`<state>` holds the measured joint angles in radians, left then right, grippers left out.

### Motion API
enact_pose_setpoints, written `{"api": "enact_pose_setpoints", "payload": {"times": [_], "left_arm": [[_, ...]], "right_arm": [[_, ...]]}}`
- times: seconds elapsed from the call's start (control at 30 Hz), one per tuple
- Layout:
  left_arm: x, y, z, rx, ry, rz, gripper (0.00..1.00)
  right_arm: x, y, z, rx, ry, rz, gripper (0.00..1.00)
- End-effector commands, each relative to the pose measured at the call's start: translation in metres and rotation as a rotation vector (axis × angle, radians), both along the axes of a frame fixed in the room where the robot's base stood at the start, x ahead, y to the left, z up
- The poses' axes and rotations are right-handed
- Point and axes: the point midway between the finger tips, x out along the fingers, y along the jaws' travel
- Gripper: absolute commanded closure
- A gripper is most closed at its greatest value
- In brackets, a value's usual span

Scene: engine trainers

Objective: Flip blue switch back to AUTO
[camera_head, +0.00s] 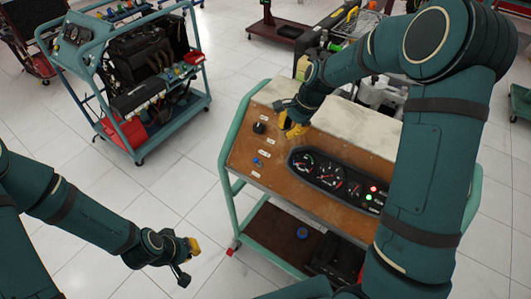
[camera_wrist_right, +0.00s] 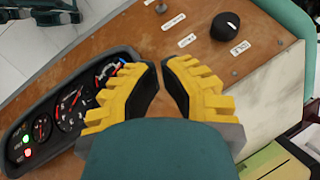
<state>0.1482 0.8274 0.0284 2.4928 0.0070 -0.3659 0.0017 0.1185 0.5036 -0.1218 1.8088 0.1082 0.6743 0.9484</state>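The blue switch (camera_head: 257,161) is small and sits on the brown panel (camera_head: 240,150) of the trainer, between two white labels. It also shows at the top edge of the right wrist view (camera_wrist_right: 161,8). Its exact setting and the label text are too small to read. My right gripper (camera_head: 287,121) is over the panel, to the right of and beyond the switch, apart from it. In the right wrist view its yellow fingers (camera_wrist_right: 161,63) have a narrow gap with nothing between them. My left gripper (camera_head: 188,262) is open and empty over the floor, left of the trainer.
A black knob (camera_head: 259,127) stands on the panel beyond the switch. The gauge cluster (camera_head: 335,178) with red and green lights lies to the right. A second engine trainer (camera_head: 140,75) stands at the back left. Tiled floor is clear between the trainers.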

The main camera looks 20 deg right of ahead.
Motion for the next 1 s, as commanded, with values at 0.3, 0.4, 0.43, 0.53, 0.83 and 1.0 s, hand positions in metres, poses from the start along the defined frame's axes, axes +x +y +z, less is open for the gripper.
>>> {"api": "enact_pose_setpoints", "payload": {"times": [0.3,0.4,0.43,0.53,0.83,1.0], "left_arm": [[0.000,0.000,0.000,0.000,0.000,0.001,1.00],[0.000,0.000,-0.001,0.000,0.000,0.001,1.00],[0.000,0.000,-0.001,0.000,0.000,0.001,1.00],[0.000,0.000,-0.001,0.000,0.000,0.001,1.00],[0.000,0.000,-0.003,0.001,0.001,0.001,1.00],[0.000,0.000,-0.003,0.001,0.001,0.001,1.00]], "right_arm": [[0.000,0.000,0.000,0.000,0.000,-0.001,1.00],[0.001,0.001,-0.004,0.001,0.001,0.000,1.00],[0.001,0.002,-0.007,0.000,0.002,0.000,1.00],[0.002,0.006,-0.019,0.001,0.004,0.000,1.00],[0.012,0.024,-0.073,0.001,0.003,0.001,1.00],[0.015,0.037,-0.099,0.000,0.002,0.004,1.00]]}}
